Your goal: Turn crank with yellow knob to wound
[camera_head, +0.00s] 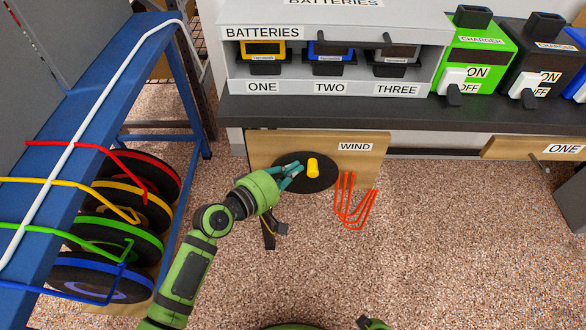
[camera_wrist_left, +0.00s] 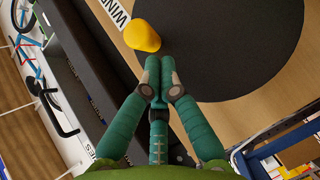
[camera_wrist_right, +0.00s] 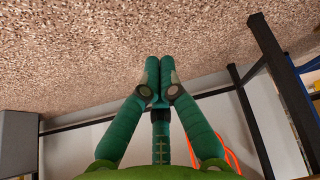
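The crank is a black disc (camera_head: 318,182) on a wooden panel labelled WIND (camera_head: 355,147), with a yellow knob (camera_head: 312,166) near its upper middle. In the left wrist view the yellow knob (camera_wrist_left: 142,35) stands just beyond my left fingertips, and the black disc (camera_wrist_left: 230,50) fills the upper right. My left gripper (camera_head: 290,172) is at the left of the knob, with its fingers together and nothing between them (camera_wrist_left: 160,66). It is apart from the knob or just beside it; contact cannot be told. My right gripper (camera_wrist_right: 159,68) is shut and empty, pointing at the carpet.
A dark shelf (camera_head: 400,115) above the panel holds the battery box (camera_head: 330,20) and chargers (camera_head: 475,55). Red hooks (camera_head: 355,208) stick out right of the disc. A blue rack (camera_head: 90,80) with coloured discs stands at the left. The carpet in front is clear.

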